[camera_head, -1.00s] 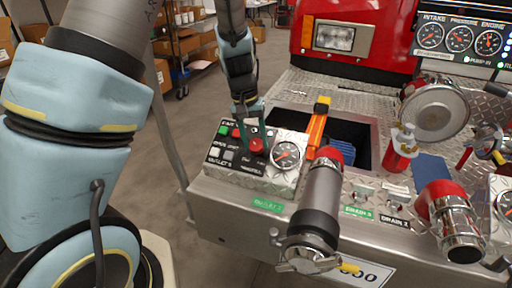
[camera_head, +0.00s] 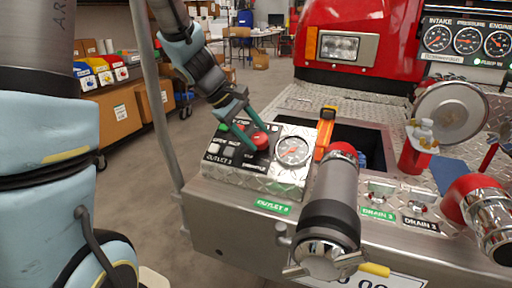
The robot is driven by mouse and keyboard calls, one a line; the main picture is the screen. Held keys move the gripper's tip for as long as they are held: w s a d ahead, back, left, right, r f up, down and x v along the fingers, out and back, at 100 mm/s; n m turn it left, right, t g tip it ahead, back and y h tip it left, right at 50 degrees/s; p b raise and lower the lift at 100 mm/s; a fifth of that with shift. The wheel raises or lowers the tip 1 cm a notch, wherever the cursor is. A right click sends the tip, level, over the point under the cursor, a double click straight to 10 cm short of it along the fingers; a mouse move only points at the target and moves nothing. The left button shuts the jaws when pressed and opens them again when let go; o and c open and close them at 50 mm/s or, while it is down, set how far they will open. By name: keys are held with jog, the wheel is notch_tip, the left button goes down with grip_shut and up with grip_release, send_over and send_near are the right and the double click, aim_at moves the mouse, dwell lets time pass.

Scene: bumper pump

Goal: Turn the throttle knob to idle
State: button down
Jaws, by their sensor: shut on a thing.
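The throttle knob (camera_head: 261,141) is a red round knob on the small diamond-plate control box at the front left of the bumper. My gripper (camera_head: 250,136) comes down on it from the upper left, tilted, with its two green fingers around the knob. It is shut on the knob. The fingers and knob hide part of each other, and any mark of the knob's position is too small to read. The control box (camera_head: 285,185) also carries a round gauge (camera_head: 293,150), right of the knob, and a green button (camera_head: 223,127) at its left.
A large capped outlet pipe (camera_head: 330,205) stands in front, right of the box. An orange-handled tool (camera_head: 325,130) sticks up from the dark bumper well behind. A grey upright pole (camera_head: 158,95) stands left of the bumper. Open floor lies left of the bumper.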

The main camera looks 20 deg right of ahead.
jog(key=n+b, duration=0.1)
jog(key=n+h+b, duration=0.1)
jog(key=b, duration=0.1)
jog(key=shift+a+f+n+t, duration=0.15)
jog(key=shift+f+n+t, duration=0.15)
jog(key=shift+t, duration=0.1)
jog(key=n+t+h+b, duration=0.1)
jog(key=n+b, duration=0.2)
jog(key=shift+s+r, duration=0.1)
jog(key=shift+r, duration=0.1)
jog(key=shift+c, duration=1.3)
grip_release()
jog(key=p+v, duration=0.1)
jog(key=v, duration=0.9)
jog(key=shift+a+r, duration=0.2)
jog(key=shift+a, duration=0.2)
jog(key=shift+s, duration=0.15)
